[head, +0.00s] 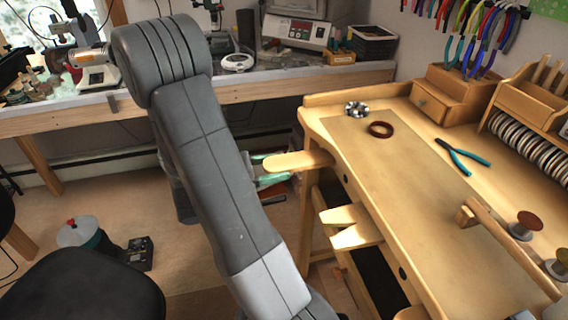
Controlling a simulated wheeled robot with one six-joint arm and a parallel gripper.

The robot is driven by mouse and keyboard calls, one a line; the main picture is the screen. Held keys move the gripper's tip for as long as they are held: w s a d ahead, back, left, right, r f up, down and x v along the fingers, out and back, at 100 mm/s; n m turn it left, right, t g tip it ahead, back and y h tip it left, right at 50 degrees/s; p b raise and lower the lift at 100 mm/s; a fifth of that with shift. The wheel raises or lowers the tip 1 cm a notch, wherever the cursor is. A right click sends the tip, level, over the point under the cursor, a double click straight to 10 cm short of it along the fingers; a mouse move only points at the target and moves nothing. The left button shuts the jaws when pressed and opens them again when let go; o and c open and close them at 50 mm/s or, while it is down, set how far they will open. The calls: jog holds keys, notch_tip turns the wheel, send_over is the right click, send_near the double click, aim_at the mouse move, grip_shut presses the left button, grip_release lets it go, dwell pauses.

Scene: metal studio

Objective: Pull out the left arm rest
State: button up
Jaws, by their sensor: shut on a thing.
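The left arm rest (302,161) is a pale wooden paddle with a rounded end. It sticks out to the left from the front edge of the wooden jeweller's bench (318,103), near its far left corner. My gripper (270,171) has green fingertips and is shut on the rounded end of the arm rest. My grey arm hides most of the gripper body. How far the arm rest is pulled out of its slot is hard to tell.
A second wooden piece (352,232) juts from the bench front, nearer. Pliers (466,162), a brown ring (381,130) and spools (526,224) lie on the bench. A black stool seat (80,287) and a round pot (80,235) stand at lower left. A long worktable (120,108) runs behind.

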jog(key=o, duration=1.4)
jog(key=v, duration=1.4)
jog(key=shift+d, duration=0.1)
jog(key=x, duration=1.4)
